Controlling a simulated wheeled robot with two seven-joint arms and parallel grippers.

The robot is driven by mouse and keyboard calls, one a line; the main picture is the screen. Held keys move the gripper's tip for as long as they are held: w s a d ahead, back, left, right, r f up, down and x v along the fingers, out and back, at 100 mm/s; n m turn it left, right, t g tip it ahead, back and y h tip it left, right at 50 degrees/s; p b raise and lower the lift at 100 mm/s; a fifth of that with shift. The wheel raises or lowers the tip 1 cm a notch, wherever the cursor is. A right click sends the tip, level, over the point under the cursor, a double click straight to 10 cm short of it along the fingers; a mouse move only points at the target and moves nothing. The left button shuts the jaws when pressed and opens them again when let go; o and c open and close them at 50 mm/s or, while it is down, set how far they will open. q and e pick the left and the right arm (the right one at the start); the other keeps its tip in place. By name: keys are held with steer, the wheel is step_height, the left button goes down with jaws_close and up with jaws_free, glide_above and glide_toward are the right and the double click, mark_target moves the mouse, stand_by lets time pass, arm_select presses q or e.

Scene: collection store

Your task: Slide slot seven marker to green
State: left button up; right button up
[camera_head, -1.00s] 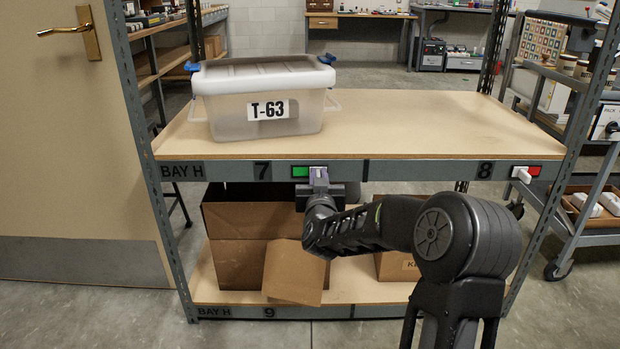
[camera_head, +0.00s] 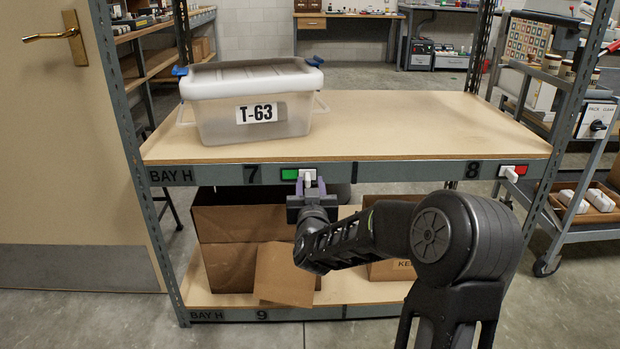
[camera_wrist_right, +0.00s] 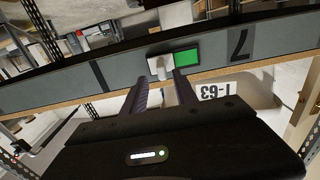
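The slot seven marker (camera_head: 308,175) is a white tab on the shelf's front rail. It sits at the right of its window, with the green field (camera_head: 290,174) showing to its left and no red visible. In the right wrist view, the marker (camera_wrist_right: 158,66) is beside the green (camera_wrist_right: 187,57). My right gripper (camera_head: 311,184) is at the marker, its two fingers apart. In the wrist view the fingers (camera_wrist_right: 162,80) are spread, with the tab's end between or just beyond their tips; contact is unclear. My left gripper is not in view.
An open cardboard box (camera_head: 228,230) is below. A cart (camera_head: 570,235) stands at the right.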

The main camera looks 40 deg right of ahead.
steer(key=v, duration=0.4)
steer(key=shift+s+a+p, duration=0.2)
steer(key=shift+p, duration=0.2)
